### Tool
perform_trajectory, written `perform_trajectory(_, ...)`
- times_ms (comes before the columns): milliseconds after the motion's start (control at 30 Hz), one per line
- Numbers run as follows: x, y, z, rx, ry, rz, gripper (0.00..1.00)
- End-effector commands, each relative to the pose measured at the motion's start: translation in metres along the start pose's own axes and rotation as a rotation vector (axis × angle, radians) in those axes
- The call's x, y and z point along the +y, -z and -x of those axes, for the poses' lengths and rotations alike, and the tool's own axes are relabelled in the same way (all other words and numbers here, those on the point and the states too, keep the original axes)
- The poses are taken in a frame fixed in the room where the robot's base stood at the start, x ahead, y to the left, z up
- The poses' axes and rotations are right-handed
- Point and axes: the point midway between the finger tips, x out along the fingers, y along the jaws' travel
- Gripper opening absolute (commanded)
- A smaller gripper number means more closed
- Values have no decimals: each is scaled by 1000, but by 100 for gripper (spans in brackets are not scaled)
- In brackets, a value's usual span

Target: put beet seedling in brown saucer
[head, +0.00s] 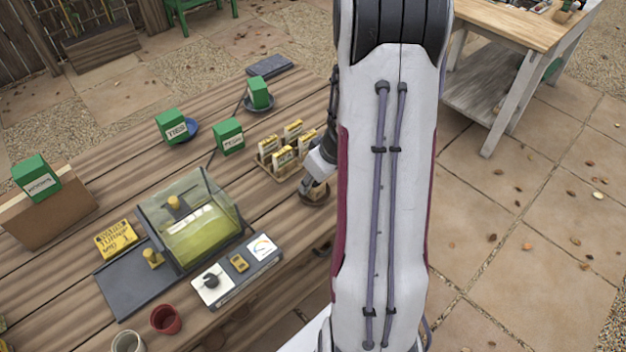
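My gripper (309,186) points down at the right edge of the wooden table, partly behind my own arm. It is small here, and I cannot tell whether its fingers are open or shut. A round brown saucer (318,203) lies right below it. A small brownish block (313,193) shows between the fingertips and the saucer. I cannot tell whether it is the beet seedling, or whether it rests on the saucer or is held. No leaves or readable beet label are visible.
A wooden rack (268,165) with several packets stands just left of the gripper. Green boxes (229,137) stand farther back, two with blue saucers. A clear-lidded device (200,225) and a red pot (165,319) are nearer.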

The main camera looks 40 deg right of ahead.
Motion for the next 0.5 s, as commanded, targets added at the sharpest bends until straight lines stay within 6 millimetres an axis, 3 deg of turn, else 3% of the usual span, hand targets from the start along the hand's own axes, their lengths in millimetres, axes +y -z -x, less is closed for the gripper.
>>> perform_trajectory(367, 0, -1, -3, 0, 0, -1, 7)
perform_trajectory(400, 0, -1, -3, 0, 0, 0, 39)
perform_trajectory(433, 0, -1, -3, 0, 0, 0, 45)
perform_trajectory(500, 0, -1, -2, 0, 0, 0, 45)
